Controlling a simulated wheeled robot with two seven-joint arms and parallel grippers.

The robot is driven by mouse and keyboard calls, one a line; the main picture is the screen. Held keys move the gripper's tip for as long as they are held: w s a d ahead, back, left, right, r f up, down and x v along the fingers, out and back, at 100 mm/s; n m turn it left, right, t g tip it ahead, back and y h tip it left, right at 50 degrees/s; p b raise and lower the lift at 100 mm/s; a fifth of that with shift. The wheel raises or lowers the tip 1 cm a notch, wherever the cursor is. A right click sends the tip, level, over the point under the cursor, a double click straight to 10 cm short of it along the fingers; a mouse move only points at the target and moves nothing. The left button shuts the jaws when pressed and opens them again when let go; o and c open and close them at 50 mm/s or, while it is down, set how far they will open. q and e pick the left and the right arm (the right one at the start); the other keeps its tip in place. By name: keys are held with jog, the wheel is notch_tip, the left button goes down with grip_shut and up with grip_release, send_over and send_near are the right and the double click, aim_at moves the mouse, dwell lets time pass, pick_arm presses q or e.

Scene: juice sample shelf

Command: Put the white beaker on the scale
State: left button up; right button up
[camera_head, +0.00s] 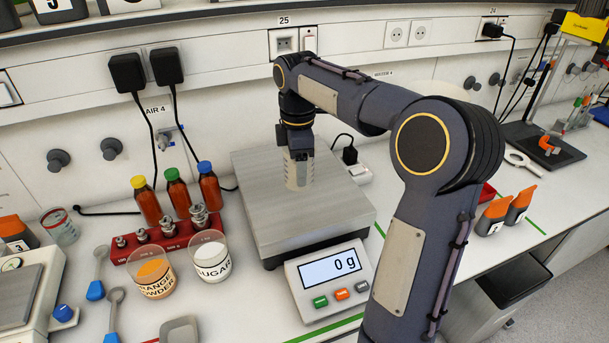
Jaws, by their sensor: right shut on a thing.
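My right gripper (297,155) points down over the scale and is shut on the white beaker (298,176). The beaker is upright, pale and partly see-through, with its upper part hidden by the gripper. It is over the back right part of the scale's grey metal plate (275,215). I cannot tell whether its base touches the plate. The scale's display (331,270) at the front reads 0 g. My left gripper is not in view.
A sugar beaker (211,262) and an orange powder beaker (156,280) stand left of the scale. Behind them is a red rack (150,250) with weights, near several capped brown bottles (177,196). Orange-topped containers (505,212) stand at right.

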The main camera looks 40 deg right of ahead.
jog(key=d+f, duration=0.1)
jog(key=w+d+f, duration=0.1)
jog(key=f, duration=0.1)
jog(key=w+d+f+p, duration=0.1)
jog(key=shift+d+f, duration=0.1)
jog(key=shift+f, duration=0.3)
jog(key=shift+d+f, duration=0.1)
jog(key=shift+f, duration=1.55)
jog(key=shift+f, duration=0.15)
jog(key=o, duration=1)
notch_tip(320, 180, up, 12)
jog(key=s+a+m+t+y, duration=0.25)
jog(key=s+a+m, duration=0.35)
jog(key=s+a, duration=0.4)
jog(key=s+a+f+m+t, duration=0.1)
jog(key=s+a+f+m, duration=0.3)
jog(key=s, duration=0.3)
jog(key=s+a+f+m+t+y, duration=0.1)
jog(key=s+a+f+m+t, duration=0.1)
jog(key=s+a+f+m, duration=0.2)
jog(key=s+a+f, duration=0.1)
jog(key=s, duration=0.2)
jog(key=shift+a, duration=0.2)
